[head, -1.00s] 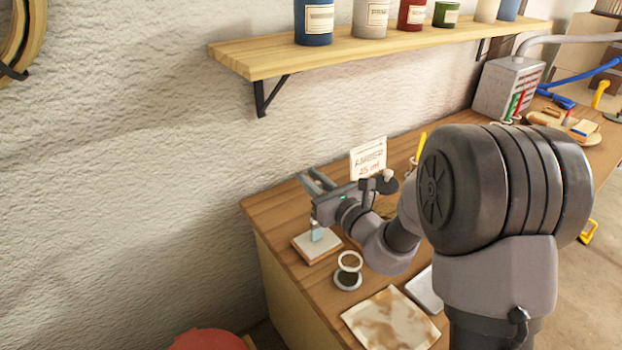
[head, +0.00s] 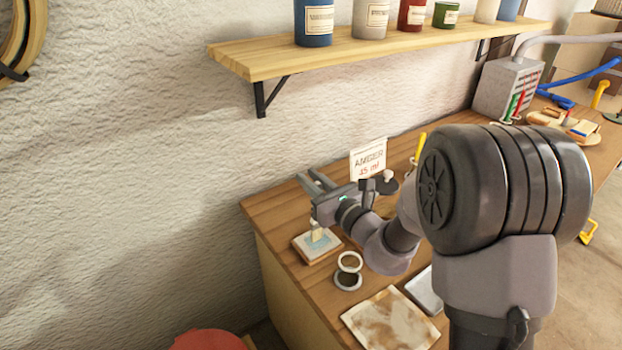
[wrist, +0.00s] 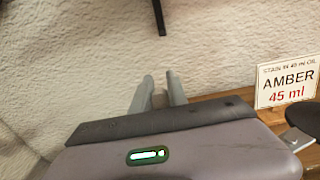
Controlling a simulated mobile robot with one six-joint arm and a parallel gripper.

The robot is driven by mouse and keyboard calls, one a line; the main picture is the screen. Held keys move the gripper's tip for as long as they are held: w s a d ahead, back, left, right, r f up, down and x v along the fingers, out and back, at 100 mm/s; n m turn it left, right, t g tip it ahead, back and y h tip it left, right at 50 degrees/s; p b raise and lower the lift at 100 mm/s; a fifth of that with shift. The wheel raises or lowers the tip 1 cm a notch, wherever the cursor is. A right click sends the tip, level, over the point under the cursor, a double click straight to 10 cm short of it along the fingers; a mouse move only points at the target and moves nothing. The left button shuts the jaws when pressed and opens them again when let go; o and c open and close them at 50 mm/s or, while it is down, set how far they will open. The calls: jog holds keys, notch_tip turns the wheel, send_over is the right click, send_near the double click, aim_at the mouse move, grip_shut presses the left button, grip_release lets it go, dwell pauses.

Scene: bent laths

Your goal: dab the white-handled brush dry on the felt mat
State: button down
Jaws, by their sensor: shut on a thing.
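The brush (head: 317,232) hangs below my gripper in the head view, its pale head at the felt mat. Its handle is mostly hidden behind my gripper and wrist. The felt mat (head: 303,247) is a small pale square on a wooden base near the table's left edge, with a bluish patch around the brush head. I cannot tell how firmly the bristles press. My gripper (head: 315,181) is shut on the brush, above the mat. Its two grey fingers also show in the wrist view (wrist: 158,92), where the brush is hidden.
A sign (head: 368,160) reading "AMBER 45 ml" stands behind my wrist. A stained cloth or board (head: 390,320) lies at the front. A shelf (head: 350,48) with jars runs along the wall above.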

notch_tip(320, 180, up, 7)
jog(key=p, duration=0.5)
jog(key=shift+f, duration=0.1)
